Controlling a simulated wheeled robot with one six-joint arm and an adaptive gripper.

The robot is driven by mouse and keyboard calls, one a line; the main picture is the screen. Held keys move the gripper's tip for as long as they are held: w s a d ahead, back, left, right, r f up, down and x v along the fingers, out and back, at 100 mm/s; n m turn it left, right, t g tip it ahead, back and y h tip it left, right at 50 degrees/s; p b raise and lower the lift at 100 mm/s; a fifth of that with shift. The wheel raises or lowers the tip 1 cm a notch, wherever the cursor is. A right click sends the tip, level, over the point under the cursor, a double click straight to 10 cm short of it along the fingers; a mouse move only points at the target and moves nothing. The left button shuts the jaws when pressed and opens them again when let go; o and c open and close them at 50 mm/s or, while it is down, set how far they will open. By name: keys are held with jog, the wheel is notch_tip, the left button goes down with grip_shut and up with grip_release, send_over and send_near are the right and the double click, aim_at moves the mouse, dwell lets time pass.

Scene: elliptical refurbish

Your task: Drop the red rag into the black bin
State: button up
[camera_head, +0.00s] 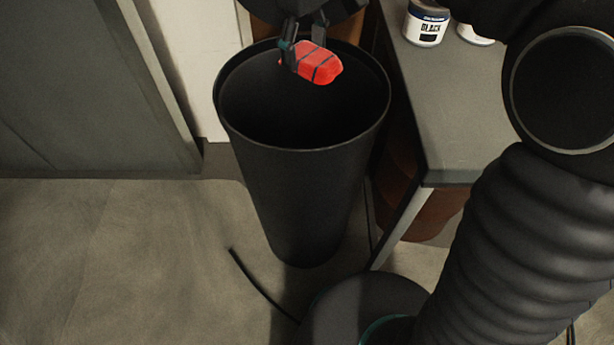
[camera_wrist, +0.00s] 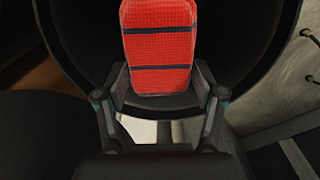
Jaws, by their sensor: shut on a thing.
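The red rag (camera_head: 318,66) is a folded red bundle with dark stripes. My gripper (camera_head: 304,50) is shut on it and holds it over the far part of the black bin's opening. In the wrist view the red rag (camera_wrist: 160,48) sits between the two fingers of my gripper (camera_wrist: 160,100), with the dark inside of the bin behind it. The black bin (camera_head: 300,190) is a tall round tapered bin standing upright on the floor. Its bottom inside is dark and I cannot make out any contents.
A grey-topped bench (camera_head: 450,110) stands right of the bin, with a paint can labelled BLACK (camera_head: 426,24) and another white can (camera_head: 474,34) on it. A grey cabinet or door panel (camera_head: 80,90) is at the left. The floor (camera_head: 120,260) at front left is mostly clear.

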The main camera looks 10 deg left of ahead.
jog(key=shift+f+b, duration=1.6)
jog(key=shift+f, duration=0.4)
jog(key=o, duration=1.2)
jog(key=shift+c, duration=0.2)
jog(key=shift+r, duration=0.1)
notch_tip(320, 180, up, 11)
jog(key=shift+r, duration=0.45)
